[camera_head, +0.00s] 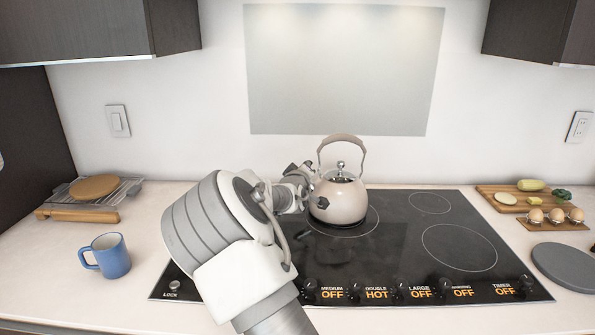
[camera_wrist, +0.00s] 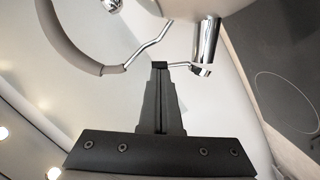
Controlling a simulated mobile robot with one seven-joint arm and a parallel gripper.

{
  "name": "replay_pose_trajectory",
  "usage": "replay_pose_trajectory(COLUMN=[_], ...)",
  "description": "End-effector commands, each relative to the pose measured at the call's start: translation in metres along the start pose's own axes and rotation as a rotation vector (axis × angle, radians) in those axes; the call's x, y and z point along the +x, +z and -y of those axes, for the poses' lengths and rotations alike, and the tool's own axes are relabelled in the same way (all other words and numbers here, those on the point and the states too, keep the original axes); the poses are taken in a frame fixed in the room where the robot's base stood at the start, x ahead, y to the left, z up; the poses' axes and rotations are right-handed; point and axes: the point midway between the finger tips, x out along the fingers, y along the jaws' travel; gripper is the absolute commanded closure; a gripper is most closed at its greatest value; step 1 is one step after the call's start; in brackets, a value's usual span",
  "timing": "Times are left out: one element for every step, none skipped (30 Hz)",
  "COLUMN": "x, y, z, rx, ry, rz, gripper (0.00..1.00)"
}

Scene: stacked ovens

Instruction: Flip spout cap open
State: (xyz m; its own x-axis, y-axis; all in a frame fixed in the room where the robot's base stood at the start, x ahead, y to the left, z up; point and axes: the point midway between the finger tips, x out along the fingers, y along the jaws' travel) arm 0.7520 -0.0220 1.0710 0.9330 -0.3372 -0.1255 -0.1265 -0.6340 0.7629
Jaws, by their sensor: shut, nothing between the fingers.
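A beige kettle (camera_head: 338,200) with a grey arched handle (camera_head: 342,140) and a chrome lid knob sits on the rear left burner of the cooktop. In the wrist view its chrome spout (camera_wrist: 205,48) is at the upper right, with a thin metal lever (camera_wrist: 182,65) reaching left from it. My gripper (camera_wrist: 160,66) is shut and empty. Its fingertips are at the lever's free end, just left of the spout; I cannot tell whether they touch. I cannot clearly see whether the cap is open.
The black cooktop (camera_head: 430,260) has free room right of the kettle. A blue mug (camera_head: 107,256) and a rack with a wooden board (camera_head: 95,188) are at left. Cutting boards with food and eggs (camera_head: 556,215) and a grey round disc (camera_head: 566,266) are at right.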

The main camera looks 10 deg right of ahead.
Motion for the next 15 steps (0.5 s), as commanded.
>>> replay_pose_trajectory(x=[0.0004,0.0005,0.0005,0.0006,0.0006,0.0006,0.0006,0.0006,0.0007,0.0007,0.0008,0.0008,0.0009,0.0009,0.0010], y=[0.0015,0.0018,0.0021,0.0023,0.0024,0.0025,0.0026,0.0028,0.0031,0.0033,0.0035,0.0038,0.0040,0.0043,0.0045], z=[0.0000,-0.0001,-0.0004,-0.0006,-0.0009,-0.0012,-0.0013,-0.0013,-0.0012,-0.0011,-0.0011,-0.0012,-0.0014,-0.0016,-0.0020], rx=[0.012,0.018,0.026,0.033,0.039,0.047,0.053,0.058,0.064,0.069,0.073,0.080,0.085,0.090,0.096], ry=[-0.002,-0.003,-0.005,-0.006,-0.007,-0.008,-0.009,-0.010,-0.012,-0.013,-0.015,-0.016,-0.017,-0.018,-0.018], rz=[0.001,0.001,0.001,0.001,0.001,0.000,0.000,0.000,0.000,0.000,0.000,0.000,0.000,0.000,0.001], gripper=[1.00,1.00,1.00,1.00,1.00,1.00,1.00,1.00,1.00,1.00,1.00,1.00,1.00,1.00,1.00])
